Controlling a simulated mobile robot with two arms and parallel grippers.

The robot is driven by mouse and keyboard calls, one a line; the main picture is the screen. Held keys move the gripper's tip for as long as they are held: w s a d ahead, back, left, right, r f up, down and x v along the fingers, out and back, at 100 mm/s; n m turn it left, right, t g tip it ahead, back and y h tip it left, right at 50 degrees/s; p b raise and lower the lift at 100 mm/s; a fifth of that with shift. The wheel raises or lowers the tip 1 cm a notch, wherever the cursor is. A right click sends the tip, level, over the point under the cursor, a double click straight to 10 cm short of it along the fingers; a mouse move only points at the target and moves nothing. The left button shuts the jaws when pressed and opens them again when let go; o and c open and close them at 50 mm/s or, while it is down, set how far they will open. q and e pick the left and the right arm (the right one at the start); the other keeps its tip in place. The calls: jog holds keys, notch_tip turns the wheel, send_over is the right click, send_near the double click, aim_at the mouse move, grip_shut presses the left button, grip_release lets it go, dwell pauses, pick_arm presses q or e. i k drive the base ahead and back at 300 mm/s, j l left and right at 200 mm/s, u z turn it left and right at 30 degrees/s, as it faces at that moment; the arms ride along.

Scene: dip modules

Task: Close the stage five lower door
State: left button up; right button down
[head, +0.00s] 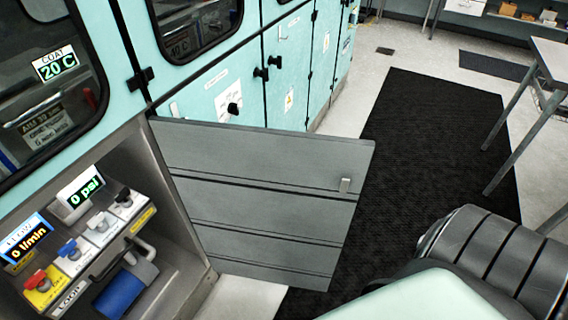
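A lower cabinet door (262,200) stands wide open in the head view. Its grey ribbed inner face is turned toward me, and it sticks out to the right from its hinge side by the cabinet. No label naming the stage shows on the door. The open compartment (185,262) at left holds displays reading 0 psi (80,192) and 0 l/min (27,240), and colored valves. Neither gripper shows in the view.
A dark ribbed and mint arm part of mine (490,260) fills the lower right. Closed mint cabinet doors (290,70) with dark knobs line the row beyond. A black floor mat (420,150) lies right of the door, and a metal-legged table (550,60) stands at far right.

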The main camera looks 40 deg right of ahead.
aim_at(268, 205)
jog(key=l+u, duration=0.25)
jog(key=l, duration=0.2)
jog(key=l+u, duration=0.2)
jog(key=l, duration=0.3)
jog(key=k+l+u, duration=0.25)
jog(key=l, duration=0.2)
jog(key=l+u, duration=0.25)
jog(key=l, duration=0.2)
jog(key=k+l+u, duration=0.2)
jog(key=l, duration=0.2)
jog(key=k+l+u, duration=0.25)
jog(key=l, duration=0.15)
jog(key=k+l+u, duration=0.2)
jog(key=l, duration=0.2)
jog(key=k+l+u, duration=0.1)
jog(key=l, duration=0.3)
jog(key=k+l, duration=0.2)
jog(key=l, duration=0.15)
jog(key=k+l+u, duration=0.15)
jog(key=l, duration=0.25)
jog(key=k, duration=0.2)
